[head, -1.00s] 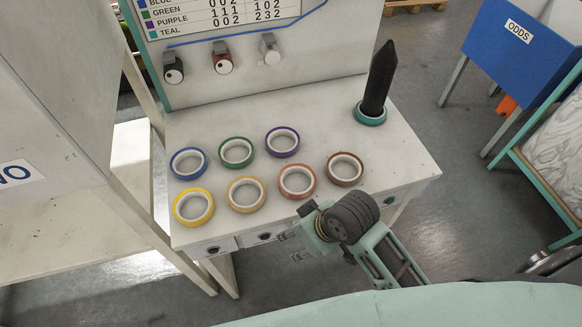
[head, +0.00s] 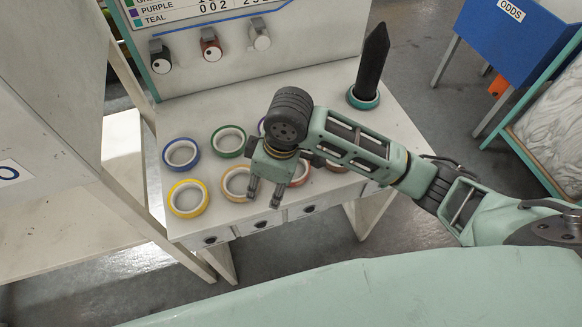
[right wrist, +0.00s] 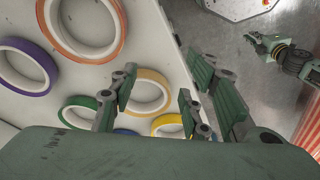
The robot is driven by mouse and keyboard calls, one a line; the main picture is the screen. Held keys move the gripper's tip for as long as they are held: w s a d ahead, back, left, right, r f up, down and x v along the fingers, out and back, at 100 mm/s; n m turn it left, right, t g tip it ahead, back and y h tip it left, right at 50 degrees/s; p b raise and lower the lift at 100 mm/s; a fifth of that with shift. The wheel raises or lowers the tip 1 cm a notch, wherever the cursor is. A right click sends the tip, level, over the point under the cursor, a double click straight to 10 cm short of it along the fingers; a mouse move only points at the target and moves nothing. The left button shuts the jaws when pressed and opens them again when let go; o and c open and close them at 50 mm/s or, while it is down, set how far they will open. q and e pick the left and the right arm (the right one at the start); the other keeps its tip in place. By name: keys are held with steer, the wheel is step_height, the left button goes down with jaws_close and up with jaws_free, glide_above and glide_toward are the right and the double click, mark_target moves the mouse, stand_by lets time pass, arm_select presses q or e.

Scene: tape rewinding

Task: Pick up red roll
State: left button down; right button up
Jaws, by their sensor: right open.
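The red roll (head: 303,181) lies flat on the white table, partly hidden behind my right arm in the head view. It shows as a large orange-red ring at the top of the right wrist view (right wrist: 82,51). My right gripper (head: 264,195) is open and empty, over the table's front edge by the tan roll (head: 229,194). Its fingers also show in the right wrist view (right wrist: 156,98), with the tan roll between them and the red roll off to the upper left. An arm end, seemingly my left gripper (right wrist: 262,42), shows small there; its jaws are unclear.
Blue (head: 167,156), green (head: 215,146), yellow (head: 172,205) and brown (head: 337,168) rolls lie nearby. The purple roll (head: 261,127) is mostly covered by my arm. A teal roll (head: 363,103) surrounds a black cone (head: 372,65) at the back right. A panel with knobs stands behind.

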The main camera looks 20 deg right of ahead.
steer(key=w+d+r+h, duration=0.2)
steer(key=w+d+r, duration=0.2)
steer(key=d, duration=0.1)
steer(key=shift+n+g, duration=0.3)
steer(key=shift+g, duration=0.1)
steer(key=f, duration=0.2)
steer(key=f+p, duration=0.1)
steer(key=f, duration=0.2)
steer(key=d+f, duration=0.1)
steer(key=f, duration=0.1)
steer(key=shift+s+f+p, duration=0.25)
steer(key=shift+f+p, duration=0.05)
steer(key=shift+p, duration=0.1)
steer(key=shift+f, duration=0.2)
arm_select(q)
steer(key=shift+w+r, duration=0.3)
steer(key=shift+r, duration=0.6)
arm_select(e)
steer(key=shift+c, duration=0.5)
jaws_close()
